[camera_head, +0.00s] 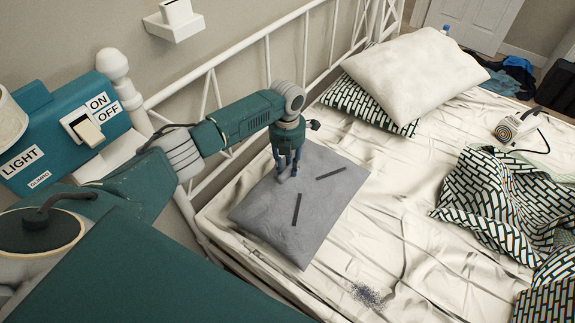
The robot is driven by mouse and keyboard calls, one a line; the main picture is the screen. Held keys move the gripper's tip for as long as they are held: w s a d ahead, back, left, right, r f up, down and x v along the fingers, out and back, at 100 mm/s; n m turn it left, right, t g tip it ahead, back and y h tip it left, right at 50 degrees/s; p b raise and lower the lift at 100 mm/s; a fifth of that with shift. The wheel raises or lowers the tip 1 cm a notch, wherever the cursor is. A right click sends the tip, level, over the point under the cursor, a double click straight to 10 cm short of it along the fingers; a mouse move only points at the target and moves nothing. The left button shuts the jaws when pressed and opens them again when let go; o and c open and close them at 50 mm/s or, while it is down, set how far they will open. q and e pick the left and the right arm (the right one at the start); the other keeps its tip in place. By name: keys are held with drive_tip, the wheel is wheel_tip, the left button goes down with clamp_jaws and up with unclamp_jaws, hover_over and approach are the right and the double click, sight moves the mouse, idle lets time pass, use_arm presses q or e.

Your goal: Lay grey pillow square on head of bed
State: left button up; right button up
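The grey pillow (325,205) lies flat on the white sheet of the bed (385,245), beside the white metal headboard (240,68). Its sides look turned at an angle to the headboard. Two dark strips lie on or mark its top. My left gripper (287,176) points down over the pillow's headboard side. Its two fingers show a narrow gap, with no fold of cloth seen between them. The tips are at or just above the pillow; whether they touch is unclear. My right gripper is not in view.
A white pillow (415,72) rests on a black-and-white patterned pillow (362,107) farther along the headboard. A dark stain (367,294) marks the near sheet. The middle sheet is clear.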

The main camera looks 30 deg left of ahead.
use_arm(q)
drive_tip(key=o, duration=0.4)
drive_tip(key=shift+o, duration=0.2)
drive_tip(key=shift+r, duration=0.15)
wheel_tip(320, 180, up, 12)
idle(0.6)
